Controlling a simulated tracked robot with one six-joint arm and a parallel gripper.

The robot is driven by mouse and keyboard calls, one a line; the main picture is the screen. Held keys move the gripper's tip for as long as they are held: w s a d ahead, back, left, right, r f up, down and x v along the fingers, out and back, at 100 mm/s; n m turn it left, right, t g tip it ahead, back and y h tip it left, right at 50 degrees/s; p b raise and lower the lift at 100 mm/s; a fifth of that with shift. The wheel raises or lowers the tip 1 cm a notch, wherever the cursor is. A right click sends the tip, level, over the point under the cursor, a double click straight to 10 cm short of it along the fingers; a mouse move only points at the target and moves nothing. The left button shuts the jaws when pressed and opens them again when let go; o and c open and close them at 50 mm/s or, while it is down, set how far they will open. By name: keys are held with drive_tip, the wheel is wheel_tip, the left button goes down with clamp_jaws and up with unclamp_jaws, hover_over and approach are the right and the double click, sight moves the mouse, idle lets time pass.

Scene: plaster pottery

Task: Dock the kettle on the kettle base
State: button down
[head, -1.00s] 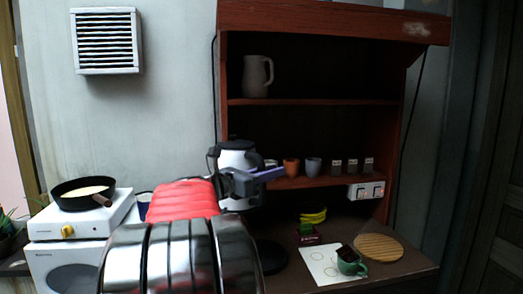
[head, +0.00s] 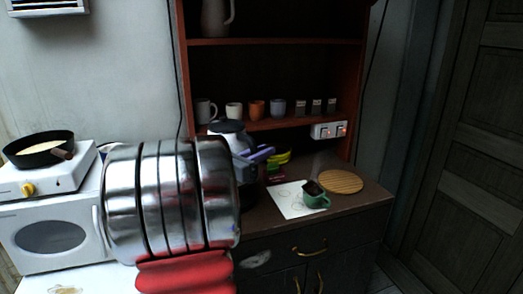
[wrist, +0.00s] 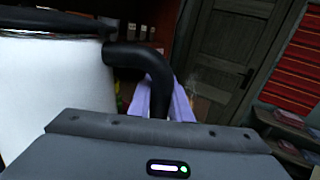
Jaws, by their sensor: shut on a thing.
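The kettle (head: 228,128) is white with a black lid and sits behind my arm in the head view. Its lower part is hidden there. My gripper (head: 262,155) has purple fingers. In the wrist view the white kettle body (wrist: 50,90) fills the left side, and its black handle (wrist: 150,68) curves down between the purple fingers (wrist: 172,102). My gripper is shut on that handle. The kettle base cannot be made out clearly now, as my arm and the kettle cover that part of the counter.
The brown counter (head: 350,205) holds a white sheet (head: 288,203), a green mug (head: 316,198), a round wooden board (head: 340,181) and yellow bananas (head: 284,158). Cups, including an orange cup (head: 257,109), line the shelf above. A white stove (head: 50,178) with a pan (head: 38,148) stands left.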

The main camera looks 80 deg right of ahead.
wheel_tip(320, 180, down, 6)
drive_tip(key=shift+r, duration=0.25)
idle(0.7)
drive_tip(key=shift+a, duration=0.1)
idle(1.4)
drive_tip(key=shift+f, duration=0.55)
idle(0.5)
drive_tip(key=c, duration=1.9)
unclamp_jaws()
drive_tip(key=shift+f+v, duration=0.2)
drive_tip(key=shift+v, duration=5.25)
drive_tip(key=shift+s+a, duration=0.1)
drive_tip(key=shift+s, duration=0.05)
